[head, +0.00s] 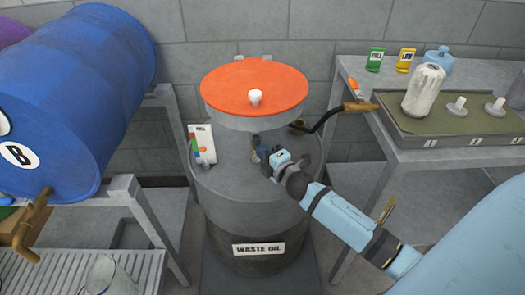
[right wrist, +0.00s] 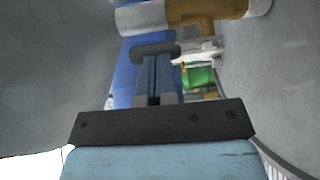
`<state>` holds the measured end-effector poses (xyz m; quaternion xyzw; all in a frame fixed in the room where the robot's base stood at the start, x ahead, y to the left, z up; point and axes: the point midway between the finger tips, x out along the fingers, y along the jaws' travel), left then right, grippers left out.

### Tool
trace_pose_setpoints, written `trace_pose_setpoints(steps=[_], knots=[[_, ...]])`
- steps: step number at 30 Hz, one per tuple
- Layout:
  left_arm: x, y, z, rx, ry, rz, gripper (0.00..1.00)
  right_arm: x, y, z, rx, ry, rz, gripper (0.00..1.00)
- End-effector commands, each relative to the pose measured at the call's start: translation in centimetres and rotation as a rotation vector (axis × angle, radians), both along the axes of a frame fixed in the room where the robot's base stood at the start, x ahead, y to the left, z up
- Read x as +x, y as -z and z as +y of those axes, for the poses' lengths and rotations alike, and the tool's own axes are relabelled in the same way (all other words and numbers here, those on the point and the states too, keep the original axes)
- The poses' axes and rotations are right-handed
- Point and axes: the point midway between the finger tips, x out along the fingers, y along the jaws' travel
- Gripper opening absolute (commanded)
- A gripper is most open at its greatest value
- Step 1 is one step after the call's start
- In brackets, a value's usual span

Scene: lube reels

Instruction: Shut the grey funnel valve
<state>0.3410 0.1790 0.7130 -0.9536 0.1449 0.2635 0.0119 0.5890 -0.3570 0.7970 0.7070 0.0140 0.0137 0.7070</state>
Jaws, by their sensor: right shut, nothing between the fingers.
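The grey funnel (head: 254,121) sits above the waste oil drum (head: 225,195), under an orange lid (head: 255,88) with a white knob. Below the funnel, a small dark grey valve handle (head: 256,139) is partly hidden by my right gripper (head: 262,154). In the right wrist view, what looks like this handle (right wrist: 155,48) is a dark grey crossbar right at the tips of my right gripper (right wrist: 158,75). The fingers are shut with nothing between them; I cannot tell whether they touch the handle. A brass and pale pipe (right wrist: 190,13) shows above. My left gripper is out of view.
A card (head: 202,145) stands on the left of the drum top. A black hose with a brass nozzle (head: 360,106) arches at the right, near the side table (head: 440,156). A blue barrel (head: 75,85) with a brass tap lies on a rack at left.

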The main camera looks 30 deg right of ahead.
Motion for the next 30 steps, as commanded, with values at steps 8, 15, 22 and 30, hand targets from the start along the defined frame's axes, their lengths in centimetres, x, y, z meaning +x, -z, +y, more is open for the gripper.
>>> trace_pose_setpoints(steps=[8,15,22,30], knots=[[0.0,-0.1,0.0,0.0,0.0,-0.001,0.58,0.5,0.0,0.0,0.0,0.0,0.0,0.0],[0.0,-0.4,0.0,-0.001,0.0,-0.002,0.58,0.5,-0.1,0.1,-0.004,0.0,0.003,0.0],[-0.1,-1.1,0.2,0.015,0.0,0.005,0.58,0.6,-0.3,0.3,-0.044,0.001,0.028,0.0],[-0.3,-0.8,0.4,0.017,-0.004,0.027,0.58,0.7,-0.4,0.5,-0.077,-0.001,0.047,0.0]])
